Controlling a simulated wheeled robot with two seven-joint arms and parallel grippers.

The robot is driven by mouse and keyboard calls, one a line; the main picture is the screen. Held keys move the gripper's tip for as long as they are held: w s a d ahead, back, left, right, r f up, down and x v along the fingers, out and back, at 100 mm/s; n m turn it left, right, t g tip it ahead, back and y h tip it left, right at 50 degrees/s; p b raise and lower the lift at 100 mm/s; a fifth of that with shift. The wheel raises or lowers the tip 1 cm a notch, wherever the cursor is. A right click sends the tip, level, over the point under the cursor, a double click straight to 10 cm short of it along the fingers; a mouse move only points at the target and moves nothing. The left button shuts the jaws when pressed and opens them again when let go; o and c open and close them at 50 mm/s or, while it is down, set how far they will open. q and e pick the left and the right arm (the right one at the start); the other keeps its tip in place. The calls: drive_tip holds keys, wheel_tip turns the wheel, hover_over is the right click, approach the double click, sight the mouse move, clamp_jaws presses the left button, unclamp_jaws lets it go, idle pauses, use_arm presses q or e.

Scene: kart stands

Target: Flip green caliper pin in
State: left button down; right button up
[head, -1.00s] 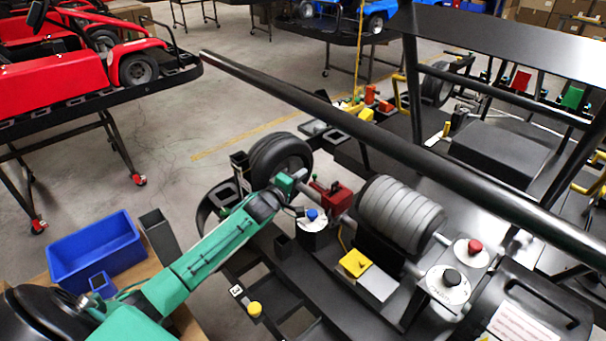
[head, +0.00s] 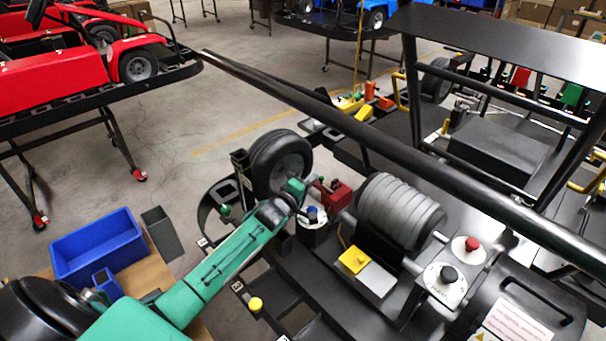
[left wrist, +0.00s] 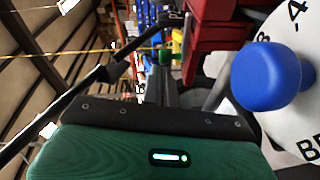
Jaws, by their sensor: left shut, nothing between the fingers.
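My left gripper (head: 312,186) reaches in from the left, beside the red caliper (head: 336,194) next to the kart's front wheel. It is shut with nothing between its fingers. In the left wrist view its green housing (left wrist: 150,150) fills the bottom, and its dark fingers point away toward a small green piece (left wrist: 165,58), which may be the caliper pin. The red caliper body (left wrist: 215,30) is just right of that piece. Whether the fingers touch the green piece I cannot tell. In the head view the pin cannot be made out. My right gripper is not in view.
A blue knob on a white dial (head: 313,213) stands close below my gripper; it is large in the left wrist view (left wrist: 272,76). The black wheel (head: 280,163), a grey ribbed cylinder (head: 398,212) and a long black bar (head: 400,145) surround the work area. A blue bin (head: 98,247) sits left.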

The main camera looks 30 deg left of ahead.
use_arm(q)
drive_tip(key=shift+s, duration=0.1)
drive_tip(key=s+a+b, duration=0.1)
drive_tip(key=s+b, duration=0.3)
drive_tip(key=s, duration=0.9)
drive_tip(key=shift+s+a+r, duration=0.2)
drive_tip(key=shift+s+r, duration=0.1)
drive_tip(key=shift+f, duration=0.1)
